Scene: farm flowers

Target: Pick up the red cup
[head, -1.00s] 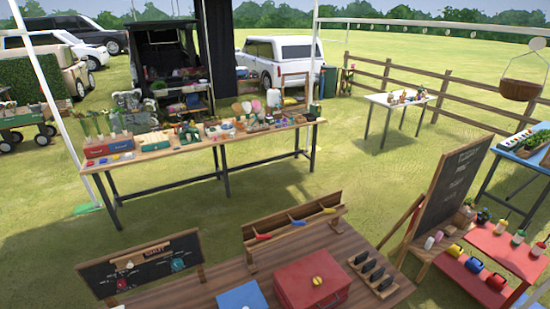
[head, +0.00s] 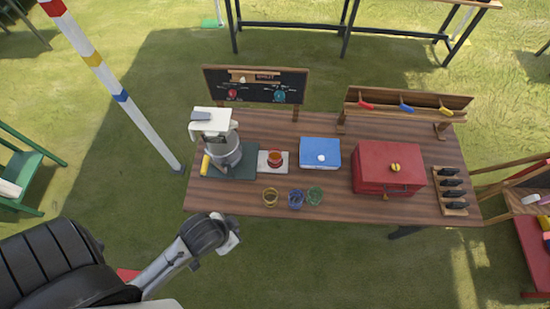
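A small red cup-like object (head: 275,158) with an orange-brown inside sits on a white square plate (head: 264,166) on the wooden table in the head view. A yellow-rimmed cup (head: 270,197), a blue cup (head: 296,198) and a green cup (head: 315,195) stand in a row in front of it. My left arm comes in from the lower left. Its end, with the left gripper (head: 231,238), is off the table's front left edge, apart from the cups. Its fingers do not show clearly. My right gripper is not in view.
A grey and white machine (head: 222,148) with a yellow handle stands on a dark mat left of the red cup. A blue box (head: 320,152) and a red box (head: 388,167) are to the right. A chalkboard (head: 256,84) stands behind. A striped pole (head: 130,110) rises at left.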

